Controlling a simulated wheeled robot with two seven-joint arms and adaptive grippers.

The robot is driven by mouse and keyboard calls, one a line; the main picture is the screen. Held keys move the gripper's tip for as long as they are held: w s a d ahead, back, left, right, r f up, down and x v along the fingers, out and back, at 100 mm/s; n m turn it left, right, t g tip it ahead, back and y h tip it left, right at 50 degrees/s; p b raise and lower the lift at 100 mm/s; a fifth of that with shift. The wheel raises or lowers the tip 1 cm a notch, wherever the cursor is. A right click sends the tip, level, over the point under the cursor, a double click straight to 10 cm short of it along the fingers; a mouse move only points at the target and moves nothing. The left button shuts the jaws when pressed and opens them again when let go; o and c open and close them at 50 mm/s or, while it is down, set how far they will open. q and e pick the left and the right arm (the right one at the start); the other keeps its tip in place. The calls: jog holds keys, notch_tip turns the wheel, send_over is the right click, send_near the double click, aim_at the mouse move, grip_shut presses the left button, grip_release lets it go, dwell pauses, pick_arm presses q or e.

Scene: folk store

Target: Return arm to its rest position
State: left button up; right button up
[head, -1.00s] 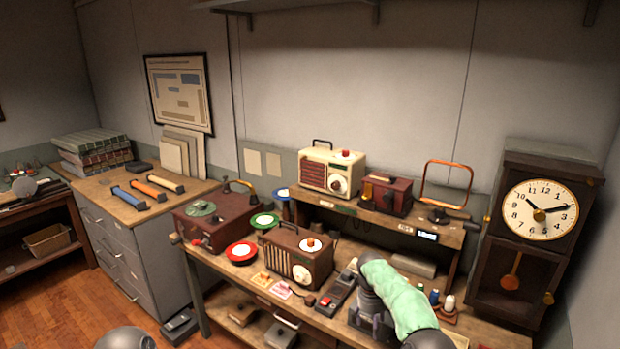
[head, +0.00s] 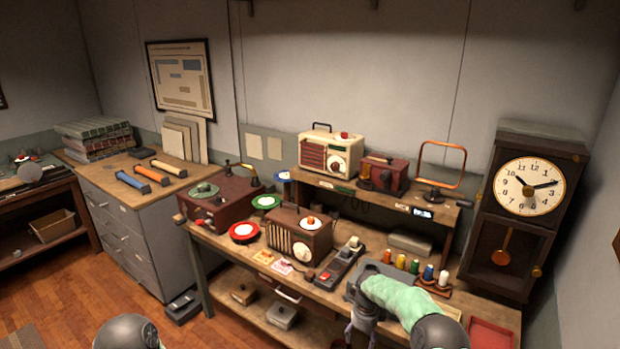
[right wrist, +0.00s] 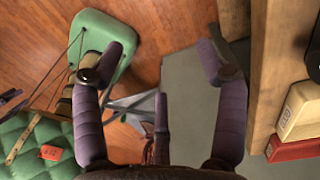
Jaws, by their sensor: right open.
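My right arm, in a pale green sleeve, is bent at the front edge of the workbench (head: 215,240) in the head view. Its dark wrist and gripper (head: 360,334) hang down in front of the bench, and the fingertips are cut off or hidden there. In the right wrist view my right gripper (right wrist: 157,68) is open, its purple fingers wide apart with nothing between them but floor and grey surfaces beyond. My left gripper is out of view.
The bench edge (right wrist: 262,80) runs close along the right of the wrist view. A green frame (right wrist: 110,30) and green quilted padding (right wrist: 25,150) lie at its left. On the bench stand a brown radio (head: 290,238), several thread spools (head: 428,273) and a red tray (head: 490,335).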

jog(key=s+a+f+n+y+b, duration=0.25)
jog(key=s+f+n, duration=0.25)
jog(key=s+f, duration=0.3)
jog(key=s+a+f+n+y+b, duration=0.1)
jog(key=s+a+f+n, duration=0.2)
jog(key=s+f+n, duration=0.4)
jog(key=s+a+f+n+b, duration=0.1)
jog(key=s+n, duration=0.8)
jog(key=s, duration=1.4)
jog(key=shift+s+a+f+t+b, duration=0.15)
jog(key=shift+s+f+t+b, duration=0.25)
jog(key=shift+f+b, duration=0.5)
